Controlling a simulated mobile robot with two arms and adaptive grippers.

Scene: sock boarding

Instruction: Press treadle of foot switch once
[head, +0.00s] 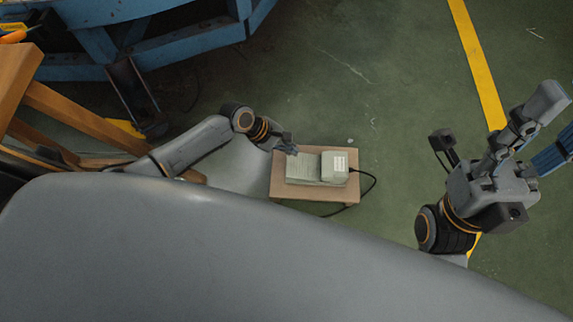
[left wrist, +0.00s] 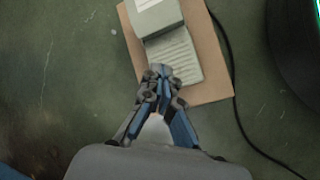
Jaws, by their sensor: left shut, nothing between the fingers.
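The foot switch has a pale ribbed treadle (head: 302,170) on the left and a raised housing (head: 334,175) with a white label on the right. In the left wrist view the ribbed treadle (left wrist: 178,55) lies just beyond my fingertips, with the housing (left wrist: 155,14) behind it. My left gripper (head: 291,149) is shut and empty at the treadle's upper left edge. Its closed tips (left wrist: 160,71) overlap the treadle's near edge in the wrist view; I cannot tell whether they touch it. My right gripper (head: 559,126) is open and empty, far to the right of the switch.
The switch sits on a tan board (head: 312,198) on the green floor. A black cable (head: 373,179) loops from its right side. A wooden frame (head: 60,110) and blue metal structure (head: 160,52) stand at the upper left. A yellow floor line (head: 478,62) runs at the right.

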